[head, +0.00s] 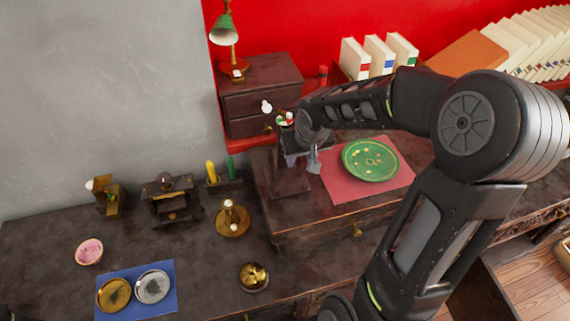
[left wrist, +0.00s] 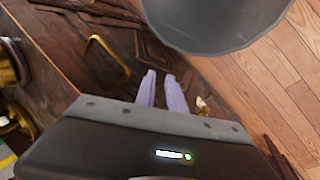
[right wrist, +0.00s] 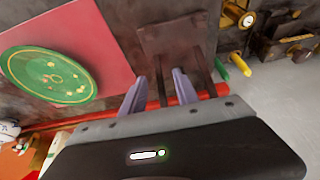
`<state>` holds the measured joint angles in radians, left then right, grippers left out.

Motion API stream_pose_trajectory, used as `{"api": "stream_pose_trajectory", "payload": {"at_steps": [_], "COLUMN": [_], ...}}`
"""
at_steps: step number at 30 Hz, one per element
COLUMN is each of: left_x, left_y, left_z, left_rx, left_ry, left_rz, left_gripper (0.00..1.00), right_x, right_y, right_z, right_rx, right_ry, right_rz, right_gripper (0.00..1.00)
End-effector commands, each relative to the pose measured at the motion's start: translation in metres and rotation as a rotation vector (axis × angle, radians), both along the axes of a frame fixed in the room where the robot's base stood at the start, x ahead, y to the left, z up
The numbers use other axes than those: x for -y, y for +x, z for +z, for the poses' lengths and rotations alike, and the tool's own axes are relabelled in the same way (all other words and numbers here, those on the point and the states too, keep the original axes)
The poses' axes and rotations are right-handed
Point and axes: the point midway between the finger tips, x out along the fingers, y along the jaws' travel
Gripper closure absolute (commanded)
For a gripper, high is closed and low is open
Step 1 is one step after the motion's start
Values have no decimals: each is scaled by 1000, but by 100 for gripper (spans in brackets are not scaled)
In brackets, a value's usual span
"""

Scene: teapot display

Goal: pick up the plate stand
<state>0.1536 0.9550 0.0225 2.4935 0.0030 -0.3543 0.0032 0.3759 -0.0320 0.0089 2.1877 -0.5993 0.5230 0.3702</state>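The plate stand (head: 290,182) is a dark brown wooden stand on the raised chest top, left of the red cloth. In the right wrist view its flat part (right wrist: 172,37) and upright bars show just beyond my fingers. My right gripper (head: 303,160) is at the stand. In the right wrist view the fingers (right wrist: 160,92) are apart, with one bar seen between them. I cannot tell whether they touch it. My left gripper (left wrist: 160,88) has its fingers close together, with nothing seen between them, near the wooden furniture front.
A green plate (head: 370,160) lies on the red cloth (head: 338,190), close right of the stand. A small drawer chest (head: 262,95) with a lamp (head: 226,30) stands behind. Brass pieces, including a candle holder (head: 232,222), stand left on the lower table.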

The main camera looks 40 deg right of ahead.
Motion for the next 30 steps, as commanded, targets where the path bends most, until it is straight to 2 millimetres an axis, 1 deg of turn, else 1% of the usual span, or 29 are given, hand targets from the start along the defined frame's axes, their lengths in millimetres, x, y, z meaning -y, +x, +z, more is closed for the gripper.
{"api": "stream_pose_trajectory", "payload": {"at_steps": [5, 7, 10, 13, 29, 30], "left_x": [0, 0, -1, -1, 0, 0], "left_y": [-1, -1, -1, -1, -1, -1], "left_z": [8, 7, 7, 7, 7, 7], "left_rx": [-3, -3, -3, -3, -3, -3], "left_ry": [2, 3, 3, 3, 2, 2], "left_rz": [1, 1, 1, 1, 1, 1], "left_gripper": [86, 86, 86, 86, 86, 86], "right_x": [4, 6, 7, 8, 8, 8], "right_y": [9, 13, 17, 18, 18, 18], "right_z": [-21, -32, -40, -43, -42, -42], "right_rx": [-5, -4, -3, 0, -1, -1], "right_ry": [3, 2, 1, 2, 1, 1], "right_rz": [-1, -1, -1, -1, -1, -1], "right_gripper": [64, 64, 64, 64, 64, 66]}}
